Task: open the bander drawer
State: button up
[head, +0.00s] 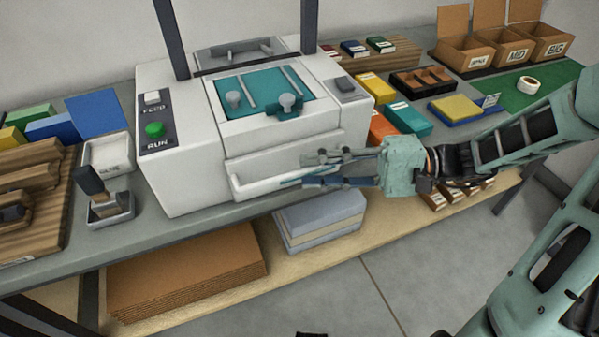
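The bander (185,125) is a white machine on the bench, with a teal top plate, a green RUN button and a FEED button. Its drawer (270,168) is in the lower front, with a pale lip along its face. I cannot tell whether the drawer stands slightly out. My gripper (305,170) reaches in from the right, in front of the drawer's right part. Its two fingers point left and are apart, one above the other, with nothing clearly between them. They overlap the drawer front in this view, so contact is unclear.
A glue brush in a small tray (110,205) and wooden blocks (30,195) sit left of the bander. Colored boxes (408,118) and open cartons (465,45) stand to the right. Below, a shelf holds cardboard (185,275) and a paper stack (320,220).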

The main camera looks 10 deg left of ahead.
aim_at(299, 170)
jog(key=shift+s+a+f, duration=0.1)
jog(key=shift+s+a, duration=0.05)
jog(key=shift+a, duration=0.7)
jog(key=shift+s+a+f, duration=0.1)
jog(key=shift+s+a, duration=0.05)
jog(key=shift+a, duration=0.65)
grip_shut()
